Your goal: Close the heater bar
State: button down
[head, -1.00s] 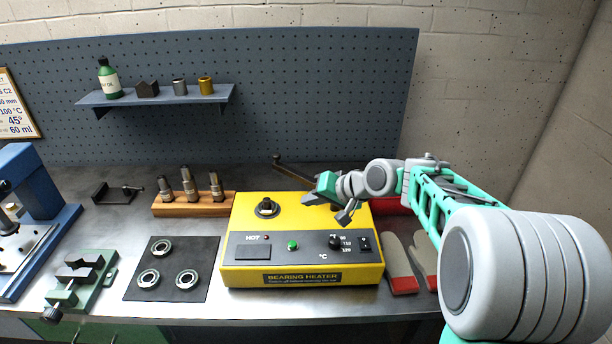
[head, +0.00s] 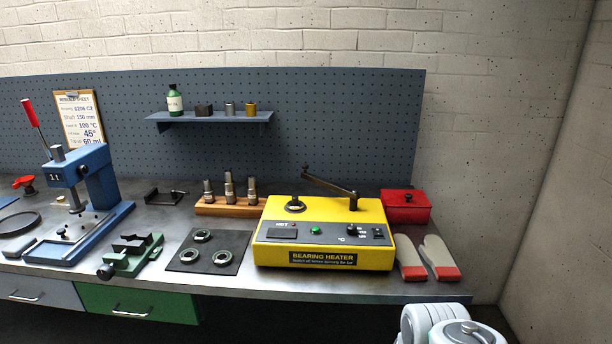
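The yellow bearing heater (head: 325,262) stands on the bench at centre right. Its dark heater bar (head: 330,183) joins the top of a post (head: 353,202) at the right and slants back and left. The bar's free end, with a small upright knob, appears behind and above the short left post (head: 295,202), apart from it. A dark ring sits around the foot of that left post. My gripper is out of view; only part of my arm shows at the bottom right.
A red box (head: 405,207) and gloves (head: 428,257) lie right of the heater. A mat (head: 190,263) with bearings, a wooden block (head: 228,210) with metal pieces, a green vise (head: 133,255) and a blue press (head: 92,205) stand left. A shelf (head: 210,119) hangs behind.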

aim_at(350, 193)
jog(key=z, duration=0.25)
jog(key=k, duration=0.25)
jog(key=u, duration=1.35)
jog(key=i, duration=1.15)
jog(key=z, duration=0.6)
